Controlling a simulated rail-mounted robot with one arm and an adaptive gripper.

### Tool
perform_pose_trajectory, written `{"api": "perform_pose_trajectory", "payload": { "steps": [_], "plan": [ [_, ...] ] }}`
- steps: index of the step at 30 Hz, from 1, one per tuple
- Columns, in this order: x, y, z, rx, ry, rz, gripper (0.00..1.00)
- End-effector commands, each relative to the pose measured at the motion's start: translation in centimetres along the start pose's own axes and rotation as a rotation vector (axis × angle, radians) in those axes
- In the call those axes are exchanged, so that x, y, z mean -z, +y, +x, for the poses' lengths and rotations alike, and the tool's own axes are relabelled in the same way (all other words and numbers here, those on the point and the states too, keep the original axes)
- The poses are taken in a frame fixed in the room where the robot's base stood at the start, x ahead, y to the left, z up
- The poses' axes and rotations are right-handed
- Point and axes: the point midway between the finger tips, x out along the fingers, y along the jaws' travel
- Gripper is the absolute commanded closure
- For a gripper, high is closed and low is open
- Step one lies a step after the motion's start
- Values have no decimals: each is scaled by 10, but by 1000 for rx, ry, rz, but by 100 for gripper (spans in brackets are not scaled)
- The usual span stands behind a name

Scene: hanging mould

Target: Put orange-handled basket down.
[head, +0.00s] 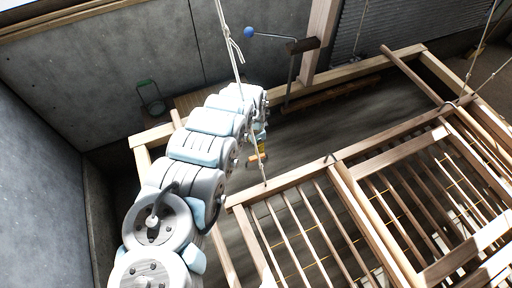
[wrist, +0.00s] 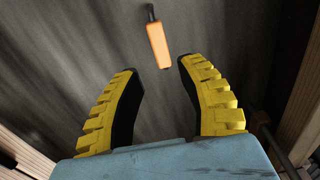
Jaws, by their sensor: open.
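My gripper (wrist: 157,68) is open in the wrist view, with two yellow, black-padded fingers spread apart. An orange bar-shaped handle (wrist: 158,45) with a dark end shows beyond and between the fingertips. Nothing is seen between the finger pads. In the head view my gripper (head: 260,138) hangs low beyond the wooden frame, and the orange handle (head: 257,158) shows just below it. I cannot tell the exact gap between them. No basket body under the orange handle can be made out in either view.
A slatted wooden frame (head: 335,158) hangs on ropes at the right. A green-handled basket (head: 151,100) is by the back wall. A blue-knobbed lever (head: 249,33) stands at the back. Ropes (head: 236,50) pass close to my arm. The grey surface (head: 335,125) around the handle looks clear.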

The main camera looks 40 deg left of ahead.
Motion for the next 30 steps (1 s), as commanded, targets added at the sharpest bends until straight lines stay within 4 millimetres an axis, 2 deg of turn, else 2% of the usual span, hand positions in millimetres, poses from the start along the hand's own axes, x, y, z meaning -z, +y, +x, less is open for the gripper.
{"api": "perform_pose_trajectory", "payload": {
  "steps": [6,12,30],
  "plan": [
    [-1,0,-21,-1,-3,0,61],
    [0,0,-34,0,-1,-1,61],
    [0,0,-38,0,-1,-1,61]
  ]
}}
